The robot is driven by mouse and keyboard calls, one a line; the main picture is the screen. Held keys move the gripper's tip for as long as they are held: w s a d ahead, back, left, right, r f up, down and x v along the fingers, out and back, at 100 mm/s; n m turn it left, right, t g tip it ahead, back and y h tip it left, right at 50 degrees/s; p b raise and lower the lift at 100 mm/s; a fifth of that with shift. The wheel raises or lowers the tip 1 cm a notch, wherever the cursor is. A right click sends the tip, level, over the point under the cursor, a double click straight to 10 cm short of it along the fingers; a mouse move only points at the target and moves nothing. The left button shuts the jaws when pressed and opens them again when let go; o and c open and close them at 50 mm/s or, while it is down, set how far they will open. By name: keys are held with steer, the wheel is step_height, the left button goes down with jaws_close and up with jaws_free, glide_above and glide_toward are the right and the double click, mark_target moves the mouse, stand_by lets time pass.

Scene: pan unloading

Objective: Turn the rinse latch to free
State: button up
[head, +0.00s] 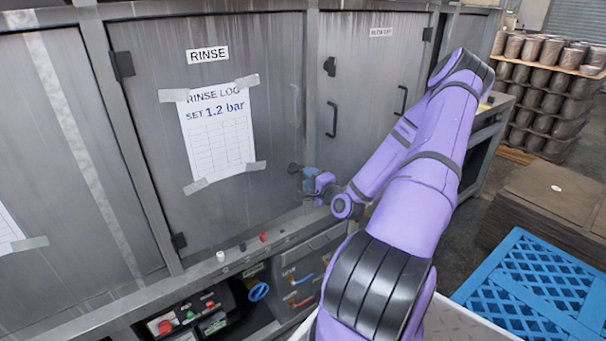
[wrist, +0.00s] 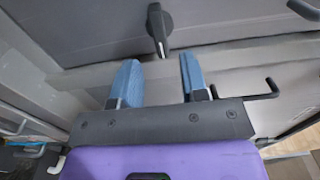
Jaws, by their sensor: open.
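A black latch (wrist: 158,30) with a white line at its lower tip shows on a grey door in the wrist view. Its tip points down in that picture, toward the gap between my fingers. My gripper (wrist: 156,68) is open, its two blue fingers on either side of the latch's line and nothing between them. The latch looks to be just beyond the fingertips; I cannot tell the exact distance. In the head view my gripper (head: 308,178) is at the lower right of the door labelled RINSE (head: 150,130). The latch is not clear there.
A paper log (head: 218,135) is taped to the rinse door. The neighbouring door has a black latch (head: 330,66) and a handle (head: 333,118). Below are a ledge with small knobs and a control panel (head: 190,312).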

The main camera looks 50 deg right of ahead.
steer(key=v, duration=0.6)
stand_by(0.5)
steer(key=w+a+r+n+g+y, duration=0.3)
steer(key=w+a+r+n+g, duration=0.25)
steer(key=n, duration=0.45)
steer(key=s+a+r+n+g+h, duration=0.1)
steer(key=a+r+n+g, duration=0.2)
steer(key=a+r, duration=0.5)
steer(key=s+a+r+n+g+h, duration=0.1)
steer(key=a+r+n+g, duration=0.15)
steer(key=a+r, duration=0.55)
steer(key=s+a+r+n+y, duration=0.1)
steer(key=s+a+r+n, duration=0.1)
steer(key=s+a+r, duration=0.3)
steer(key=s+a+r+n+g+y, duration=0.1)
steer(key=s+a+r, duration=0.5)
steer(key=s, duration=0.7)
steer(key=shift+a+r+n+y, duration=0.3)
steer(key=shift+r+n+y, duration=0.35)
steer(key=shift+n, duration=0.5)
